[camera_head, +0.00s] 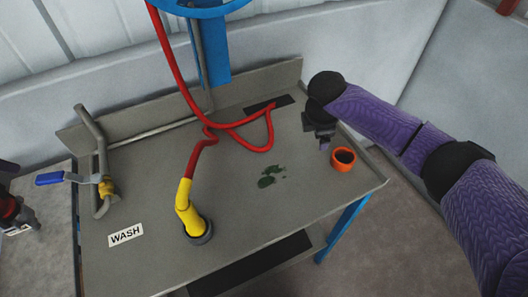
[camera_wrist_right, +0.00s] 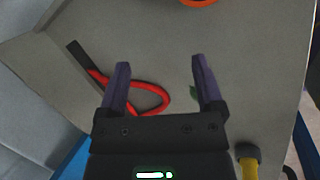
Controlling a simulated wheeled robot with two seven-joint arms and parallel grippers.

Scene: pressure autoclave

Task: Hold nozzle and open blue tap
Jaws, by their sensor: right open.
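The blue tap handle (camera_head: 49,178) points left from a brass valve (camera_head: 105,187) on a grey pipe at the bench's left side. My right gripper (camera_head: 323,143) is open and empty above the right side of the bench, also seen in the right wrist view (camera_wrist_right: 161,65). My left gripper (camera_head: 25,215), partly visible at the left edge, is near the blue handle; its jaws are unclear.
An orange ring-shaped cup (camera_head: 343,159) sits on the bench's right side, close to my right gripper. Dark green stains (camera_head: 268,180) mark the bench top. A WASH label (camera_head: 125,235) lies at front left. A blue frame (camera_head: 213,50) rises behind. The bench middle is largely clear.

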